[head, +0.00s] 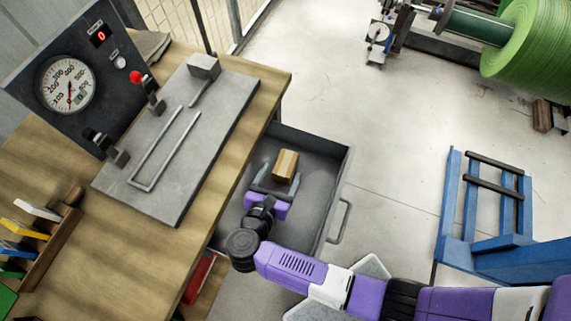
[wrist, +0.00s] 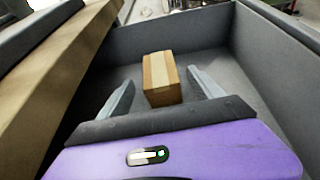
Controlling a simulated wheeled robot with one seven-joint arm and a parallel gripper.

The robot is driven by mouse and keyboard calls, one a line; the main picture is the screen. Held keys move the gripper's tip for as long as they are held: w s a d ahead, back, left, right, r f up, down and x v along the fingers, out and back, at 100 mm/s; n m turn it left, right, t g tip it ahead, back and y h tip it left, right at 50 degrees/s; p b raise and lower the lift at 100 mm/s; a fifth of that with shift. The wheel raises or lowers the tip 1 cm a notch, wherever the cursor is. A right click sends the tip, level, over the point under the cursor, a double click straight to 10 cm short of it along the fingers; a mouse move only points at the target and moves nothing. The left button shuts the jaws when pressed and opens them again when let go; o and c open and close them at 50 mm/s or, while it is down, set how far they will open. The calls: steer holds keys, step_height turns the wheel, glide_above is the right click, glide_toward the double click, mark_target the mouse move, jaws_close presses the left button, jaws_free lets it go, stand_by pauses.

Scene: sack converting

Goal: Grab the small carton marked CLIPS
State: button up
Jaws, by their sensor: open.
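A small brown carton (head: 286,166) with a paler tape strip lies in the open grey drawer (head: 333,193) under the workbench. It also shows in the wrist view (wrist: 162,78), ahead of my gripper and roughly centred between the fingers. No CLIPS marking can be read on it. My gripper (head: 277,180) is inside the drawer, just short of the carton. Its two grey fingers (wrist: 162,88) are apart, one on each side, with nothing held. I cannot tell whether the fingertips reach alongside the carton.
The drawer walls (wrist: 185,28) stand close around my gripper. The wooden bench top (head: 262,88) overhangs on the left and carries a grey plate (head: 195,135) and a gauge panel (head: 68,85). A blue frame (head: 487,215) stands on the floor to the right. The floor between is clear.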

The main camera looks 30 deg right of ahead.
mark_target(287, 161)
steer(key=shift+p+x, duration=0.35)
steer(key=shift+x, duration=3.1)
steer(key=c, duration=1.5)
steer(key=shift+o, duration=0.2)
